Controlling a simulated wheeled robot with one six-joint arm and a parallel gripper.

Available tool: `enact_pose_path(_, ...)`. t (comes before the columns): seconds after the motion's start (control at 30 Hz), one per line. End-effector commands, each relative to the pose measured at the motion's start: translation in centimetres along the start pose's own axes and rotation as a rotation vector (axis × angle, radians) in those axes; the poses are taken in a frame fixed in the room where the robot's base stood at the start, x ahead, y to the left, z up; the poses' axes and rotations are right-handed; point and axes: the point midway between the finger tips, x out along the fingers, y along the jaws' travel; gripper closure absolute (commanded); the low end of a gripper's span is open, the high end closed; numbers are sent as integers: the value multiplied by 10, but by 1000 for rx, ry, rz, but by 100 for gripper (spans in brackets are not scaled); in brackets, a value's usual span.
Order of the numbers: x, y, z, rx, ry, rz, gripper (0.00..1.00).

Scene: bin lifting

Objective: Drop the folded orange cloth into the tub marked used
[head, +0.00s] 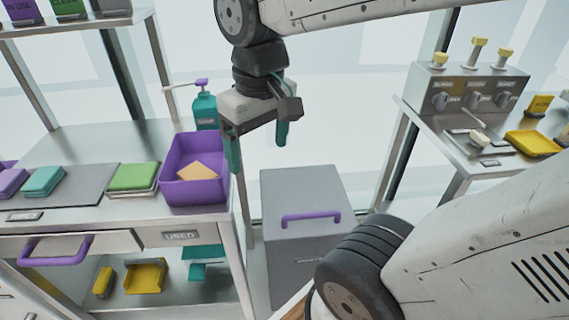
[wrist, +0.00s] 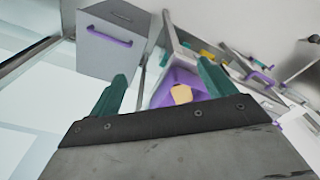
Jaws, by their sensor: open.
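The folded orange cloth (head: 199,171) lies inside the purple tub (head: 192,194) on the left metal table. A plate reading "USED" (head: 181,236) is on the table's front edge just below this tub. My gripper (head: 258,148) hangs to the right of the tub, with its teal fingers spread and nothing between them. The left finger is close to the tub's right side in the picture; I cannot tell whether they touch. In the wrist view the cloth (wrist: 182,94) and the tub (wrist: 172,78) show beyond and between the fingers, nearer the right one.
Green (head: 133,177) and teal (head: 44,181) folded cloths lie left of the tub. A teal pump bottle (head: 205,111) stands behind it. A grey bin with a purple handle (head: 311,218) stands right of the table. A control box (head: 468,92) is on the right table.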

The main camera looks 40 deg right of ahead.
Motion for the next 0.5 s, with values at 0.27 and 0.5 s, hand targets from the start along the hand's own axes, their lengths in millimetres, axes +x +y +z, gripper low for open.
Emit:
enact_pose_path(0.27,6,3,58,35,28,3,17)
enact_pose_path(0.5,8,3,61,37,27,3,17)
